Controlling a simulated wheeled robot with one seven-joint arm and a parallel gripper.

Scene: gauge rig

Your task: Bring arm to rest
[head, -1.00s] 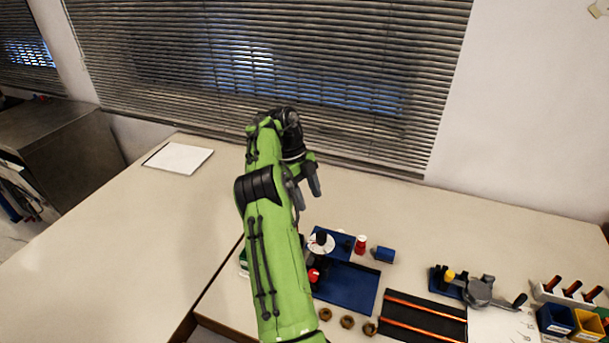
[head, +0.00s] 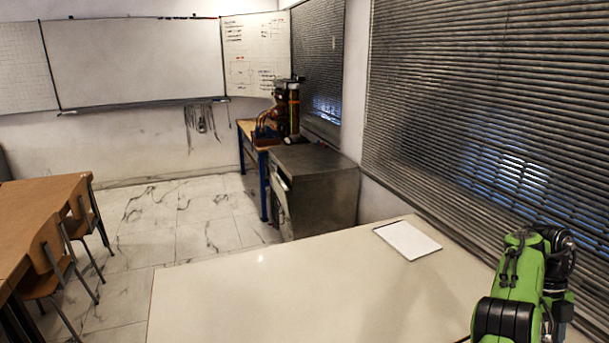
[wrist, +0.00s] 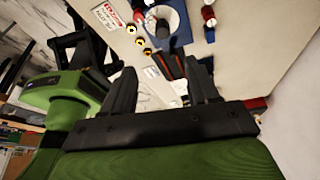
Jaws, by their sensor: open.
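My gripper (wrist: 162,82) shows in the wrist view with its two dark fingers spread apart and nothing between them. It hangs above the pale workbench, apart from the things on it. In the head view my green arm (head: 512,290) is folded up at the lower right corner, over the bench by the window. The fingers cannot be made out clearly there.
In the head view a white sheet (head: 407,240) lies on the otherwise clear bench (head: 290,300). A metal cabinet (head: 320,190) stands beyond.

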